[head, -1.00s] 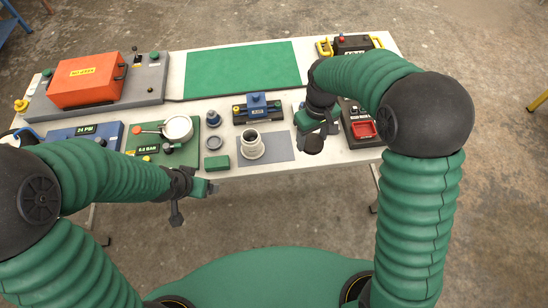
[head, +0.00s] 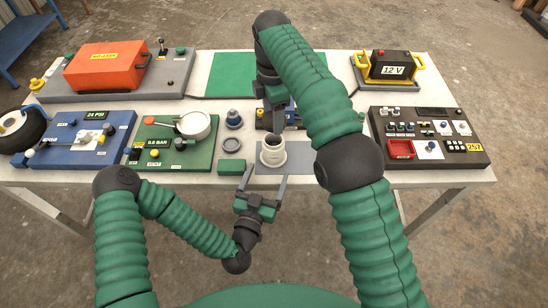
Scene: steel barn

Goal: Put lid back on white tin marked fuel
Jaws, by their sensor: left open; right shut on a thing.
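The white tin (head: 272,155) stands upright on a grey mat (head: 300,160) near the table's front edge. I cannot read its marking. My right gripper (head: 275,128) comes down from above and behind the tin and is shut on a small dark round lid (head: 274,138). The lid is at the tin's mouth in the picture; I cannot tell if it touches the rim. My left gripper (head: 265,174) is open and empty, just in front of the tin, its fingers pointing away from me and spread to either side of it.
Left of the tin are a green block (head: 231,167), a grey ring (head: 232,145) and a blue-topped knob (head: 233,120). A green board (head: 160,155) carries a white pan (head: 194,125). A dark control panel (head: 430,138) stands at right. A blue-and-dark fixture is partly hidden behind my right gripper.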

